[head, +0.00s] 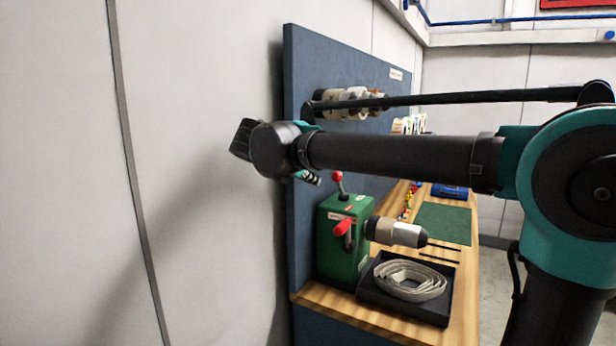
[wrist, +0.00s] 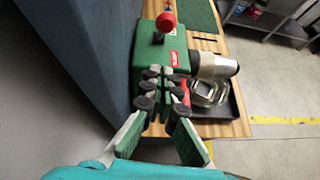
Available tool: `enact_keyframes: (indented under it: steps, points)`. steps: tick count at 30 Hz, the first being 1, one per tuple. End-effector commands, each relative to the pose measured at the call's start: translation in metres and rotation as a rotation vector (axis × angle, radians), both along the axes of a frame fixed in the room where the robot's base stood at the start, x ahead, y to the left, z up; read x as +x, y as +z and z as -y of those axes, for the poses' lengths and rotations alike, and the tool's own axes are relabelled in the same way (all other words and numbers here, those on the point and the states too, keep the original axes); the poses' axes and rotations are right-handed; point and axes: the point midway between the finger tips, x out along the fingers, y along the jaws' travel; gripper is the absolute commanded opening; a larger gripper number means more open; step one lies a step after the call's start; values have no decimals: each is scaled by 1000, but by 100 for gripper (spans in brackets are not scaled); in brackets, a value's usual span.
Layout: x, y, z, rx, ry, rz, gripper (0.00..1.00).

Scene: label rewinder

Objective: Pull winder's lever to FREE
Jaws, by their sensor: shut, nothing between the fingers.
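The green winder (head: 343,255) stands at the near end of the wooden bench, and its body also shows in the wrist view (wrist: 150,55). A lever with a red ball knob (head: 338,176) rises from its top; the knob is at the top of the wrist view (wrist: 166,22). A red-handled crank (head: 343,228) sits on its front, partly hidden behind my fingers in the wrist view. Small labels on the winder are too small to read. My gripper (head: 311,178) is shut and empty, left of the ball knob in the head view. In the wrist view its fingertips (wrist: 160,82) overlap the winder's near side, apart from the knob.
A blue panel (head: 300,120) stands close behind the winder. A metal-ended spindle (head: 398,233) sticks out to the right. A black tray (head: 440,310) with a coiled strip (head: 410,283) lies in front. A green mat (head: 443,222) lies farther along the bench.

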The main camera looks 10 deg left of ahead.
Motion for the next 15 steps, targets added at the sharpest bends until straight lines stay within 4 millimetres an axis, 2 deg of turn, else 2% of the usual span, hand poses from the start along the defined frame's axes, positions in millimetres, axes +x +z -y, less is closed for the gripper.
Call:
enact_keyframes:
  steps: [7,15]
  points:
    - [38,-26,19,-1,-3,0,0]
    - [67,-18,32,0,-1,0,0]
